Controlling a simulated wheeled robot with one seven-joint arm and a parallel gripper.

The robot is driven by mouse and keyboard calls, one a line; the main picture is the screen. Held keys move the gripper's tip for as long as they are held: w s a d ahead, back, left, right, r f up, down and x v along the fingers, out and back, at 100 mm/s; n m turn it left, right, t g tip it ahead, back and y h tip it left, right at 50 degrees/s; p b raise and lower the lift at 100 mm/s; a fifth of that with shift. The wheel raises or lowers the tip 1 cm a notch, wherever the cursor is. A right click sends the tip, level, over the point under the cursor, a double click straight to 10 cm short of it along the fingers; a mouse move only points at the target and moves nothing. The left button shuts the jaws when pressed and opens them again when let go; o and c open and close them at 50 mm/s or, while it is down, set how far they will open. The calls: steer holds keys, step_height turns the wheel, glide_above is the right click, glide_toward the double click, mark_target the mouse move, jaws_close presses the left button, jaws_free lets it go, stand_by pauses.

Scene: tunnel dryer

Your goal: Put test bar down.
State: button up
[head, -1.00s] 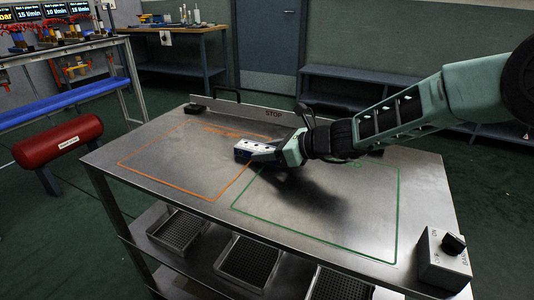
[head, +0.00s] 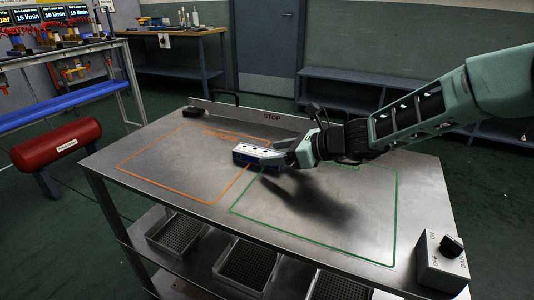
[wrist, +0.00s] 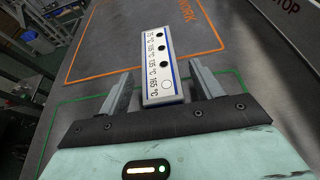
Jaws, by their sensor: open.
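The test bar (head: 257,157) is a white-topped block with blue sides and a row of dark holes. In the wrist view the bar (wrist: 156,58) shows temperature labels and one white spot at its near end. It appears over the right edge of the orange outline (head: 180,192), near the green outline's far-left corner. I cannot tell whether it touches the tabletop. My gripper (head: 282,155) is open. In the wrist view its fingers (wrist: 162,70) stand either side of the bar's near end, with gaps showing. The bar's underside is hidden.
The steel table (head: 125,160) carries the orange and green (head: 313,238) outlines, both largely clear. A STOP rail (head: 240,114) runs along the far edge. A switch box (head: 442,262) sits at the near right corner. Mesh trays (head: 245,264) stand on the shelf below.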

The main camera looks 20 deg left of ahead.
steer(key=v, duration=0.8)
steer(key=shift+d+r+p, duration=0.15)
steer(key=shift+d+p, duration=0.15)
